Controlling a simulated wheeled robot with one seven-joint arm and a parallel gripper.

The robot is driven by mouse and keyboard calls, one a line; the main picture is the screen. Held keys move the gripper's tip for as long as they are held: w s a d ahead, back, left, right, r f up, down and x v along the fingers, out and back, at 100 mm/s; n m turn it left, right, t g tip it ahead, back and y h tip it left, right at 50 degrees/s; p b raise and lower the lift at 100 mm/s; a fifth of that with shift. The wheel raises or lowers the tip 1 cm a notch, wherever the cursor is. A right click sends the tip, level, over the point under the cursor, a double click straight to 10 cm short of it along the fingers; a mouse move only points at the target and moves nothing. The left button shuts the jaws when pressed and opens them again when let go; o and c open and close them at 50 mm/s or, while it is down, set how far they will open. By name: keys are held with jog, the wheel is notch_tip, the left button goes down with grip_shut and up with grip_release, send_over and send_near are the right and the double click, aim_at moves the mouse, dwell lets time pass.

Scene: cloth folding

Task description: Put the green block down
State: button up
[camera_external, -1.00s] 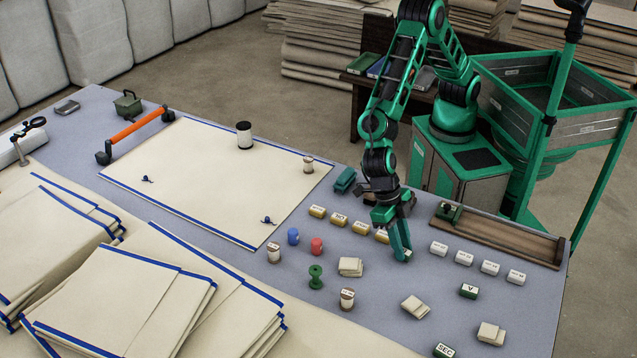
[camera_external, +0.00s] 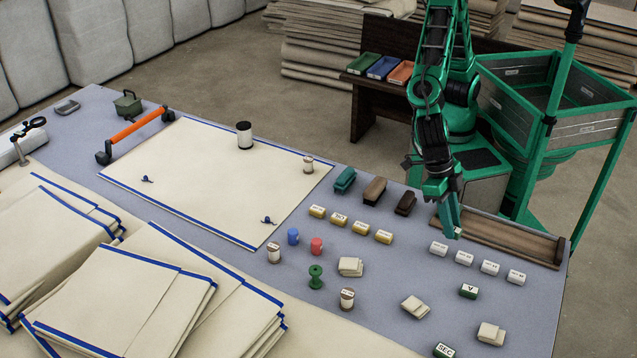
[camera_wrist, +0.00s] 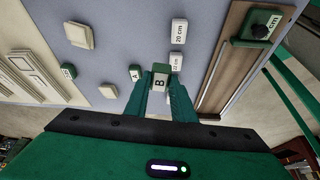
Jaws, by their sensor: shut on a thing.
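The green block (camera_wrist: 161,69) shows between my fingers in the wrist view, with a pale face lettered "B". My gripper (camera_wrist: 160,88) is shut on it. In the external view my gripper (camera_external: 453,232) points down near the left end of the wooden tray, just behind the row of white labelled blocks (camera_external: 463,258). The held block is mostly hidden by the fingers there. I cannot tell its exact height above the table.
The wooden tray (camera_external: 510,238) lies along the right table edge, with a green slider (camera_wrist: 262,24) on it. Yellow blocks (camera_external: 339,221) stand in a row to the left. Two green lettered blocks (camera_external: 468,291) (camera_external: 443,350) and folded cloths (camera_external: 415,306) lie nearer the front. Open table lies between them.

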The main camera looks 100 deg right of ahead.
jog(key=shift+s+a+r, duration=0.1)
jog(key=shift+s+r, duration=0.05)
jog(key=shift+s, duration=0.05)
jog(key=shift+w, duration=0.1)
jog(key=w+d+m+t, duration=0.3)
jog(key=w+d+m, duration=0.6)
jog(key=w+d, duration=1.45)
jog(key=w+d+m+t, duration=0.2)
jog(key=w+d+m, duration=0.15)
jog(key=d, duration=0.95)
jog(key=w+d+m+t, duration=0.1)
jog(key=w+d+m, duration=0.25)
jog(key=d, duration=1.05)
jog(key=w+d+f, duration=0.1)
jog(key=d+f, duration=0.1)
jog(key=d, duration=0.1)
jog(key=w+d+f, duration=0.1)
jog(key=d+f, duration=0.1)
jog(key=d, duration=0.2)
jog(key=w+d+f, duration=0.1)
jog(key=d+f, duration=0.1)
jog(key=d, duration=0.2)
jog(key=shift+w+f, duration=0.15)
jog(key=shift+d+f, duration=0.25)
jog(key=shift+f, duration=0.05)
jog(key=shift+f+h, duration=0.3)
jog(key=shift+f, duration=1.55)
